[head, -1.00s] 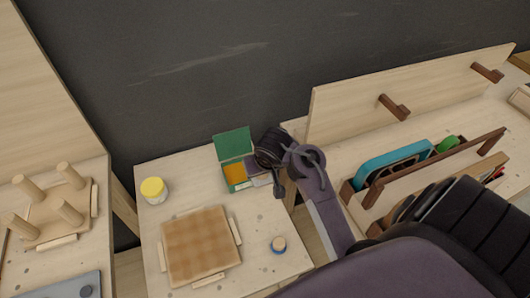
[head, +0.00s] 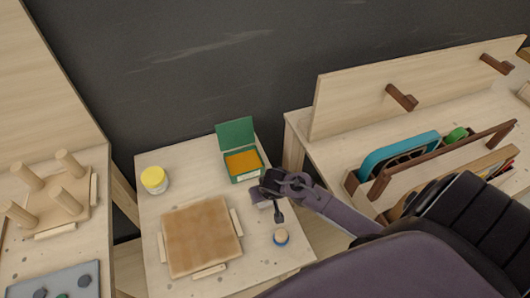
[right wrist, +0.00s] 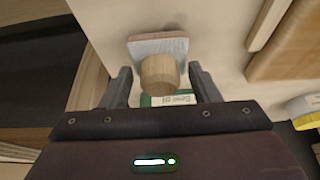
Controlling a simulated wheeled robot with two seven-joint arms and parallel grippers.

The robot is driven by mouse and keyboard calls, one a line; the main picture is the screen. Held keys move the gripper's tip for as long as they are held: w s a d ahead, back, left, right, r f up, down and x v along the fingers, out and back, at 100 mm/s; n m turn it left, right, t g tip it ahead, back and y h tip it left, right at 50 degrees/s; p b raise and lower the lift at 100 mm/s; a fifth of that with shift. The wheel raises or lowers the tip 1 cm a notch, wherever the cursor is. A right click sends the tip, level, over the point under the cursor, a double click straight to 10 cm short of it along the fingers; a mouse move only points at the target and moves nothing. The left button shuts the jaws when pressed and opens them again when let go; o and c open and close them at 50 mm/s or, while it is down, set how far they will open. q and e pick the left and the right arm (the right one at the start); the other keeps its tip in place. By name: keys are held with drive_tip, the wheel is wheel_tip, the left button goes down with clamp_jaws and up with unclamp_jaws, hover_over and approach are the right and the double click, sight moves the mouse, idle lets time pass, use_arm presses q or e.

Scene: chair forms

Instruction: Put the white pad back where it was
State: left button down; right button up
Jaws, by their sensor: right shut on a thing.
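The white pad (right wrist: 142,47) shows in the right wrist view as a pale block with a pinkish edge and a round wooden knob (right wrist: 160,74). My right gripper (right wrist: 162,88) is shut on it by the knob, which sits between the two fingers. In the head view, my right gripper (head: 270,190) is above the small table, just in front of the open green box (head: 236,134), and covers part of the pad (head: 257,195). I cannot tell whether the pad touches the tabletop. The box holds something orange-yellow. My left gripper is not in view.
The right bench (head: 330,150) has a rack with a teal case (head: 398,155).

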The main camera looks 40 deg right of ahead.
drive_tip(key=shift+f, duration=0.45)
drive_tip(key=shift+f, duration=0.1)
drive_tip(key=o, duration=0.9)
drive_tip(key=shift+r, duration=0.25)
drive_tip(key=p+v, duration=0.1)
drive_tip(key=v, duration=1)
drive_tip(key=shift+s+r, duration=0.2)
drive_tip(key=shift+r, duration=0.15)
